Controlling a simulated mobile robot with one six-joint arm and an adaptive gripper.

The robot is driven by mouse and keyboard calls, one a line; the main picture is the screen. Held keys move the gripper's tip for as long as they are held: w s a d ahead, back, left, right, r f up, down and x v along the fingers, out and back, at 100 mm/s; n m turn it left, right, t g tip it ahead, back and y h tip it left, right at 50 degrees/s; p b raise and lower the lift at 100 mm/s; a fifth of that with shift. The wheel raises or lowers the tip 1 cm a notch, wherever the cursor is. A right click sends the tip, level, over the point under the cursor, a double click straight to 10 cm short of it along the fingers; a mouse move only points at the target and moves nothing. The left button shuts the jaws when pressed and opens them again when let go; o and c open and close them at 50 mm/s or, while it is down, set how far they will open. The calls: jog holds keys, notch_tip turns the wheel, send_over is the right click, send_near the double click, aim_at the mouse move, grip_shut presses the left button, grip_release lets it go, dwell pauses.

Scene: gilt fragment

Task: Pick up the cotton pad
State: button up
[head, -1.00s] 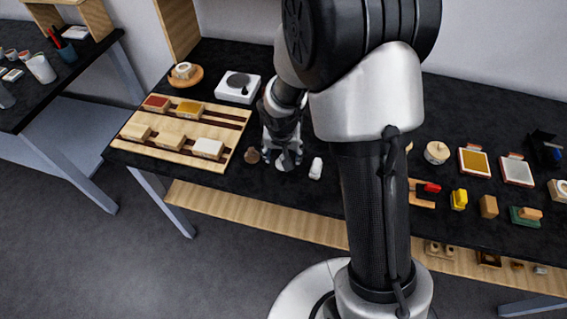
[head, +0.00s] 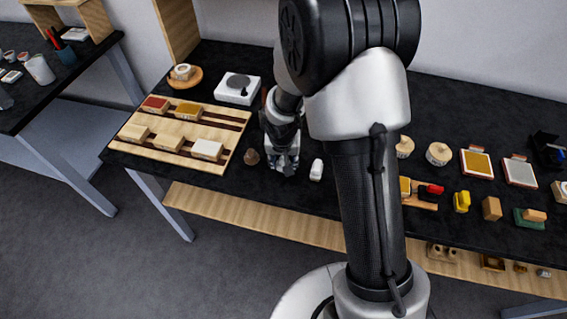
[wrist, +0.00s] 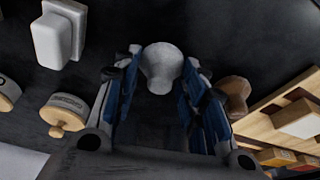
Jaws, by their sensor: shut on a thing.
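The cotton pad (wrist: 162,62) is a pale, rounded white piece between the fingertips of my gripper in the wrist view. My gripper (wrist: 158,75) has its blue-lined fingers closed in on it from both sides. In the head view my gripper (head: 284,165) points down low over the front part of the black table, and its fingers mostly hide the pad there. I cannot tell whether the pad still touches the table.
A wooden rack (head: 128,150) with several blocks lies further left. A white scale (head: 237,89) stands behind. Several small items fill the right side.

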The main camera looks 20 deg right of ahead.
jog(key=shift+c, duration=0.3)
notch_tip(320, 180, up, 20)
jog(key=p, duration=0.7)
